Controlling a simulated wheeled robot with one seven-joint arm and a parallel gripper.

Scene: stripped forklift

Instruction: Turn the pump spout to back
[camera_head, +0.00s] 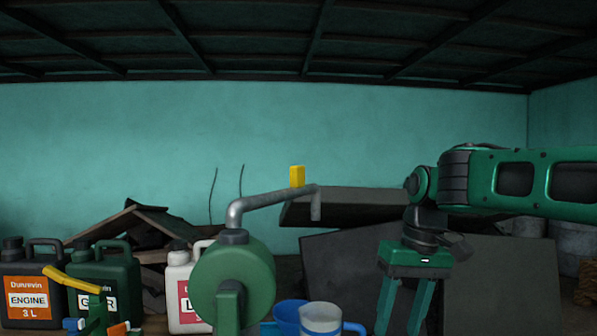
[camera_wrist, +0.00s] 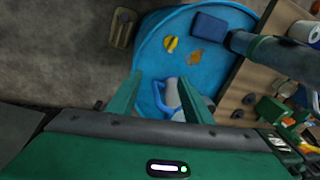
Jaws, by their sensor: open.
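The pump (camera_head: 233,280) has a round green body at the lower middle of the head view. Its grey spout (camera_head: 262,199) rises from the top, runs to the right and ends in a short downturned tip. A yellow block (camera_head: 297,176) stands up from the spout near that tip. My gripper (camera_head: 400,318) hangs to the right of the spout, pointing down, with its fingers apart. It looks empty and clear of the spout. In the wrist view my gripper (camera_wrist: 160,80) is open above a blue tub. I cannot tell whether the spout shows there.
A blue cup (camera_head: 289,315) and a whitish jug (camera_head: 321,318) stand right of the pump. Canisters, such as the engine oil can (camera_head: 35,285), stand at left. In the wrist view the round blue tub (camera_wrist: 150,50) holds small items. Dark panels (camera_head: 355,265) lean behind my gripper.

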